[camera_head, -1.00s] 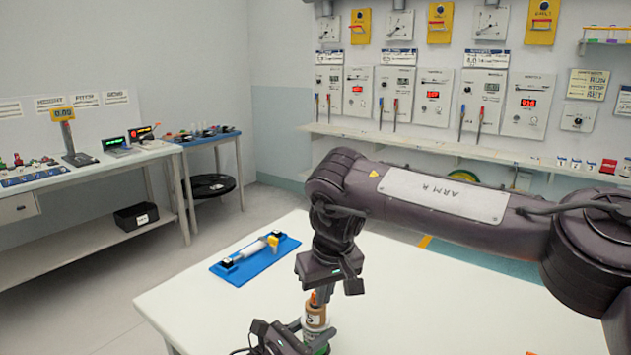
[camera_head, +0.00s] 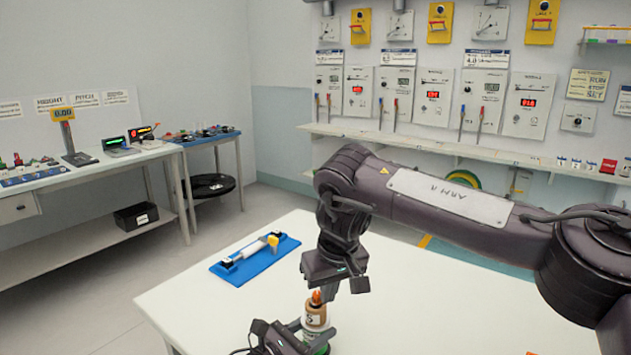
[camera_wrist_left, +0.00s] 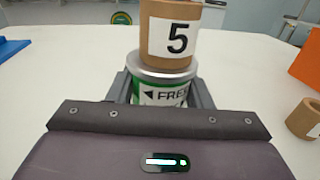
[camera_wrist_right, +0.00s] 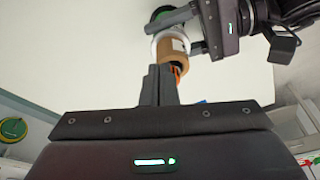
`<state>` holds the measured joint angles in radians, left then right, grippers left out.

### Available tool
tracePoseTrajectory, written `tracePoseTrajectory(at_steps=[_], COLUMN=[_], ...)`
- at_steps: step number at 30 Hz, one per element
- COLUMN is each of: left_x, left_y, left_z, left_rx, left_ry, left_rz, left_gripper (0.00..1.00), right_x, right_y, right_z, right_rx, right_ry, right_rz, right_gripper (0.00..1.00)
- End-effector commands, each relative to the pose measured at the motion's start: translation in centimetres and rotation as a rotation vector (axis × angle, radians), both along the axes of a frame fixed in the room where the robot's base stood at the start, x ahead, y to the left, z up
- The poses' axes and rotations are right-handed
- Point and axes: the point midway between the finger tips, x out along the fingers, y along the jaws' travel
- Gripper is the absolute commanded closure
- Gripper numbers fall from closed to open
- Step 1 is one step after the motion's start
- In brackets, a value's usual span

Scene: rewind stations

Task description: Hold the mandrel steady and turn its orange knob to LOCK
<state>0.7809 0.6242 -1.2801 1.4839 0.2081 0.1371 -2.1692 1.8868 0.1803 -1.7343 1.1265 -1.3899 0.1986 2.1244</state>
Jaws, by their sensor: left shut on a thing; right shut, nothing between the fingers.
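The mandrel stands upright on the white table in the head view, with a brown core (camera_head: 316,315) marked 5 around its upper part. The left wrist view shows its grey and green base (camera_wrist_left: 163,92) with the word FREE and an arrow. The orange knob (camera_head: 316,297) is on top; it also shows in the right wrist view (camera_wrist_right: 177,70). My left gripper (camera_head: 312,341) is shut on the mandrel's base. My right gripper (camera_head: 328,293) is shut and empty, pointing down right beside the knob. I cannot tell whether its fingertips touch the knob.
A blue tray (camera_head: 224,271) with a white roller lies at the table's back left. In the left wrist view another brown core (camera_wrist_left: 303,119) and an orange object (camera_wrist_left: 308,62) are at the right. The white table (camera_head: 420,300) is otherwise largely clear.

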Motion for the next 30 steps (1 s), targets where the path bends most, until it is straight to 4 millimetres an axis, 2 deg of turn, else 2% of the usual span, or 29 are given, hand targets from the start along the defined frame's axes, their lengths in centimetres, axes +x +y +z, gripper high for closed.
tracePoseTrajectory(at_steps=[8,21,30], left_x=[-0.1,0.0,0.0], left_y=[-0.1,0.0,0.0], left_z=[-0.1,-0.1,0.0], left_rx=[-0.001,-0.001,0.0], left_ry=[0.002,0.002,0.001], left_rz=[-0.003,0.001,0.001], left_gripper=[0.84,0.84,0.84], right_x=[-0.4,-0.4,-0.4], right_y=[-0.3,-0.4,-0.4], right_z=[0.7,5.6,6.0], right_rx=[0.001,-0.001,0.0], right_ry=[-0.003,-0.001,0.001], right_rz=[0.0,0.001,0.0], right_gripper=[1.0,1.0,1.0])
